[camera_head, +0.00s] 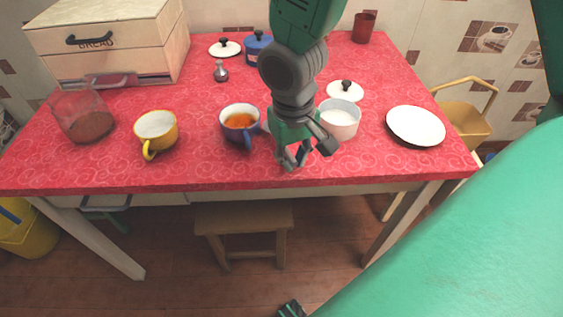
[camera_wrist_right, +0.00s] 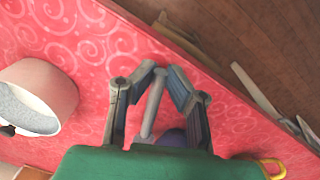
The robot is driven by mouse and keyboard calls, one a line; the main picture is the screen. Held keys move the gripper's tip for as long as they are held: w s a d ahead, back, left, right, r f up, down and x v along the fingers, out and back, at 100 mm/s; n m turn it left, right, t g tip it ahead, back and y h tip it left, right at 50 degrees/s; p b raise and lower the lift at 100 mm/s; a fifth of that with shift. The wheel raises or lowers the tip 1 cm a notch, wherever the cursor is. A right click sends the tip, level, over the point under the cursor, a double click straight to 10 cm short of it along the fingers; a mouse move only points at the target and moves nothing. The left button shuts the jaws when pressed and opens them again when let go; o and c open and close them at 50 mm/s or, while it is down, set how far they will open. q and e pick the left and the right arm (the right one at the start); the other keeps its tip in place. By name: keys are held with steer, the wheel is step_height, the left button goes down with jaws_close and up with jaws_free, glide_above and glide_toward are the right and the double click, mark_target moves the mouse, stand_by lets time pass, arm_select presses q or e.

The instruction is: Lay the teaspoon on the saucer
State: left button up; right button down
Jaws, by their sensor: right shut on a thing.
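My right gripper (camera_head: 293,160) hangs over the front part of the red table, just right of the blue cup. In the right wrist view its fingers (camera_wrist_right: 160,72) are closed on a slim grey rod, the teaspoon (camera_wrist_right: 153,105). The spoon's bowl end is hidden. A white round dish with a dark underside, seemingly the saucer (camera_head: 416,126), lies flat and empty at the table's right, apart from the gripper. A pale edge between the blue cup and the gripper is too covered to identify.
A blue cup of tea (camera_head: 239,121), a yellow cup (camera_head: 156,131) and a glass jar (camera_head: 82,118) stand left. A white bowl (camera_head: 338,119) stands between gripper and dish. Lids, a blue pot (camera_head: 257,50) and a bread box (camera_head: 110,45) are behind. The front right tabletop is clear.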

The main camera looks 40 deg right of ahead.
steer(key=shift+w+a+f, duration=0.25)
steer(key=shift+w+f, duration=0.1)
steer(key=shift+f, duration=0.2)
steer(key=shift+w+f, duration=0.2)
steer(key=shift+f, duration=0.15)
steer(key=shift+s+a, duration=0.1)
steer(key=shift+a, duration=0.1)
steer(key=c, duration=1.6)
jaws_free()
steer(key=shift+a, duration=0.35)
